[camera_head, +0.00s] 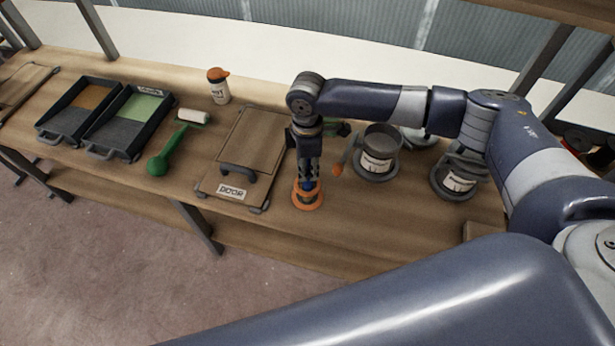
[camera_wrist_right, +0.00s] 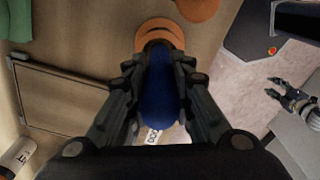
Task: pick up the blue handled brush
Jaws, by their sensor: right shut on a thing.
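The blue handled brush stands roughly upright near the front of the workbench, with its blue handle (camera_wrist_right: 160,88) between the fingers in the right wrist view. My right gripper (camera_head: 308,180) points down at it and is shut on the handle. Below the handle is an orange round part (camera_head: 307,198), at the bench top. The gripper hides most of the brush in the head view. A small dark gripper (camera_wrist_right: 290,98), probably my left one, shows over the floor at the right of the wrist view; its jaws are too small to judge.
A wooden door panel (camera_head: 247,140) lies left of the gripper. A paint can (camera_head: 377,153) and another can (camera_head: 460,178) stand to the right. A green roller (camera_head: 170,150), two trays (camera_head: 140,112) and an orange-capped bottle (camera_head: 219,88) are further left.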

